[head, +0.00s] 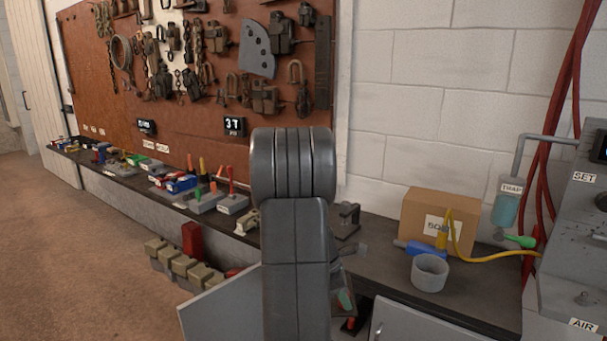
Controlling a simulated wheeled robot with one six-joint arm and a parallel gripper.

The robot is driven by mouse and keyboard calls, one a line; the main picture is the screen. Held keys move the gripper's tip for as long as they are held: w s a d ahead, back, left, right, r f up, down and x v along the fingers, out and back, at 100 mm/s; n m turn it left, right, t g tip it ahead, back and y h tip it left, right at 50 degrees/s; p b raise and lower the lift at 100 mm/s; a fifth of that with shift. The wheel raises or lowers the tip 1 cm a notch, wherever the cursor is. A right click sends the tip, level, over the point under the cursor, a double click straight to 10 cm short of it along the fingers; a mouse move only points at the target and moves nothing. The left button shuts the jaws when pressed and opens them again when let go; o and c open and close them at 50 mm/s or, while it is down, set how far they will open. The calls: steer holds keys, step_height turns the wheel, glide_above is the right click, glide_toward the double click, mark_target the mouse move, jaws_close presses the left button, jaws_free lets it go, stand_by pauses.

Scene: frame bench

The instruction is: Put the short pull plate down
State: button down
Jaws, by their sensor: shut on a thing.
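My arm stands upright in the middle of the head view and hides what is directly behind it. I cannot identify the short pull plate for sure. A grey-blue plate with holes (258,50) hangs on the brown board, but I cannot tell whether it is a pull plate. The dark bench (385,262) runs along the wall, and part of it is hidden by my arm.
The brown board (150,95) holds chains, shackles and clamps. Small coloured tools and bins (180,185) crowd the bench's left part. On the right are a cardboard box (420,215), a grey cup (430,272) and a yellow hose (490,259). Open floor (70,260) lies left.

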steer(key=a+f+m+g+y, duration=0.4)
steer(key=a+f+m, duration=0.6)
steer(key=f+m, duration=0.4)
steer(key=shift+w+a+f+m+y, duration=0.2)
steer(key=shift+a+f+m+y, duration=0.1)
steer(key=shift+m, duration=1.7)
steer(key=shift+w, duration=0.1)
